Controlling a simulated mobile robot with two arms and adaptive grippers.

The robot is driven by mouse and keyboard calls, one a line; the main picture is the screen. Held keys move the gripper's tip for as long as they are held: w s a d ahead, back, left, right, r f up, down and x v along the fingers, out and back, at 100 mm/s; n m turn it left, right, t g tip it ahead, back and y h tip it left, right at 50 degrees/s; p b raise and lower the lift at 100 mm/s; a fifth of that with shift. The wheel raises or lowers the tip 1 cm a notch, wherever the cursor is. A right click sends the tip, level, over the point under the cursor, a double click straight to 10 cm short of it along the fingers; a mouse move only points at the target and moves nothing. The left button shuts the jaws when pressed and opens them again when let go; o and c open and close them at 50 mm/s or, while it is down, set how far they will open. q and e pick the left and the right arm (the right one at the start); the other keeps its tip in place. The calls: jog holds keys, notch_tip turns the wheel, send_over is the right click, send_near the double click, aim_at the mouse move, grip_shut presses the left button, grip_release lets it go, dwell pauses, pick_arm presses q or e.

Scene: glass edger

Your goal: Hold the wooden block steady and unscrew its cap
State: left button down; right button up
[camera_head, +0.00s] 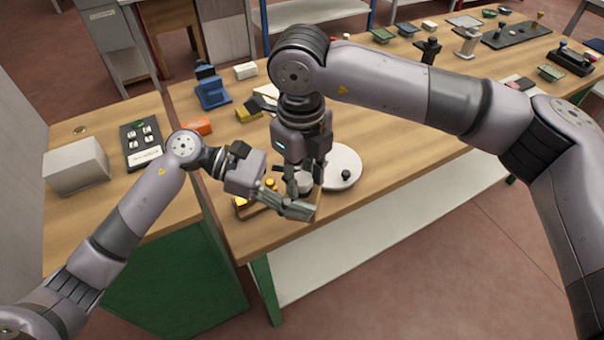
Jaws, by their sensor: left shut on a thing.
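The wooden block (316,196) stands near the table's front edge, mostly hidden by my grippers. My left gripper (298,207) is shut on the wooden block from the left and front, with a finger along its near side. A pale round cap (304,183) shows on top of the block. My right gripper (304,178) points straight down over the cap, with its fingers at the cap's sides. I cannot tell whether these fingers are closed on the cap or only around it.
A white round disc with a black knob (341,167) lies just right of the grippers. Small yellow pieces (268,185) sit close behind my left gripper. A blue device (212,91) and an orange block (198,126) stand further left.

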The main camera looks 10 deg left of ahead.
jog(key=o, duration=0.3)
jog(key=shift+o, duration=0.2)
jog(key=shift+s, duration=0.1)
jog(key=shift+r, duration=2.3)
jog(key=shift+c, duration=0.3)
notch_tip(320, 180, up, 3)
jog(key=m, duration=0.3)
jog(key=shift+f, duration=0.15)
notch_tip(320, 180, down, 7)
jog(key=shift+f, duration=0.2)
jog(key=shift+c, duration=0.3)
grip_shut()
jog(key=shift+n, duration=1.5)
